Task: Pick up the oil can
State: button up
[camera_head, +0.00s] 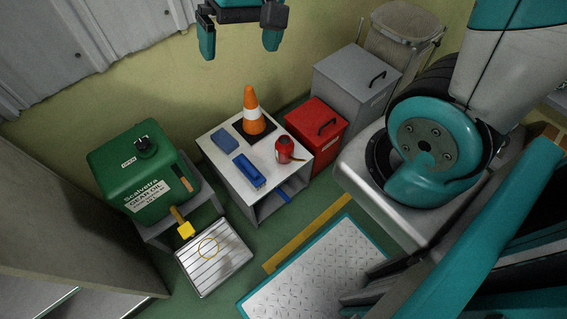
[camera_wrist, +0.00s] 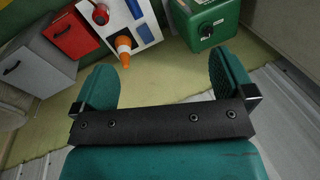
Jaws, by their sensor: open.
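A small red can (camera_head: 284,149), which looks like the oil can, stands on the right part of a white-topped stand (camera_head: 222,157). It also shows in the wrist view (camera_wrist: 100,15) at the top edge, partly cut off. My gripper (camera_head: 240,44) is high at the top of the head view, in front of the yellow wall. In the wrist view my gripper (camera_wrist: 164,72) has its two teal fingers wide apart with nothing between them. It is well apart from the red can.
An orange-white cone (camera_head: 252,112) and blue items (camera_head: 248,172) share the stand. A green gear oil tank (camera_head: 136,175) is left, with a slatted tray (camera_head: 215,256) below. A red box (camera_head: 314,136) and grey bin (camera_head: 352,83) stand right. Air above the stand is clear.

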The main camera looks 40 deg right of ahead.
jog(key=w+d+f+m+b, duration=0.2)
jog(key=f+b, duration=0.1)
jog(key=f, duration=0.3)
jog(key=w+d+f+m+h+b, duration=0.1)
jog(key=w+d+f+m+b, duration=0.2)
jog(key=f, duration=0.4)
jog(key=w+d+f+m+b, duration=0.1)
jog(key=d+f+b, duration=0.1)
jog(key=f+b, duration=0.3)
jog(key=m+h+b, duration=0.2)
jog(key=m+b, duration=0.5)
jog(key=b, duration=0.3)
send_over(285, 140)
notch_tip(285, 140, down, 20)
jog(key=shift+g, duration=0.3)
notch_tip(285, 140, down, 11)
jog(key=b, duration=0.6)
jog(key=shift+a+r, duration=0.1)
notch_tip(285, 140, down, 6)
jog(key=b, duration=0.4)
jog(key=shift+w, duration=0.1)
jog(key=c, duration=1.1)
notch_tip(285, 140, up, 20)
jog(key=p, duration=0.9)
jog(key=shift+r+p, duration=0.1)
jog(key=shift+p, duration=0.25)
